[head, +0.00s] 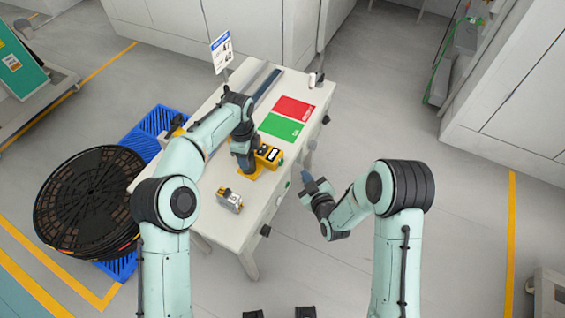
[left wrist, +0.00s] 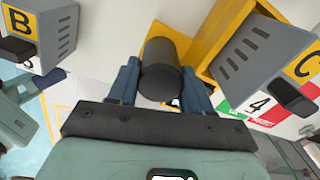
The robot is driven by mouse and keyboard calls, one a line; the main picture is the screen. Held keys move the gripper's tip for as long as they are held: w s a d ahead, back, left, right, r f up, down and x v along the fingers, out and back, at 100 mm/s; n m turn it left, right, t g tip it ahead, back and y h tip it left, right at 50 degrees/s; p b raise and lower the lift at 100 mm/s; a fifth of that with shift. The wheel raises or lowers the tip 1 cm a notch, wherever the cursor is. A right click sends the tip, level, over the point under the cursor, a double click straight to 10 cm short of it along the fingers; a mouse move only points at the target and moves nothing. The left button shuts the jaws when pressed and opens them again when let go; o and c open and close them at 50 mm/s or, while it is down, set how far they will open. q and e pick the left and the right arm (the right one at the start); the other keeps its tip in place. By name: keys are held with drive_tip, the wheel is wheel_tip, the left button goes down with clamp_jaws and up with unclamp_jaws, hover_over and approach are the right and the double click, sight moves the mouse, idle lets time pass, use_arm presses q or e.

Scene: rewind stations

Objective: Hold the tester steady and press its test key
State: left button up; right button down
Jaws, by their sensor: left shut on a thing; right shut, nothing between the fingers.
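The yellow tester (head: 268,155) with dark parts on its top is on the white table near its right edge. My left gripper (head: 244,164) is shut at the tester's near left side. In the left wrist view its blue fingers (left wrist: 160,85) close on a dark round grip, with the tester's yellow body (left wrist: 212,42) behind it. The test key cannot be made out. My right gripper (head: 309,160) is shut and empty, beside the table's right edge and apart from the tester.
Red (head: 293,108) and green (head: 281,127) pads lie behind the tester. A sign (head: 221,52) stands at the far end. Black reels (head: 88,200) lie on a blue pallet (head: 150,127) at left.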

idle(0.4)
use_arm(q)
drive_tip(key=o, duration=1.4)
drive_tip(key=shift+r, duration=0.1)
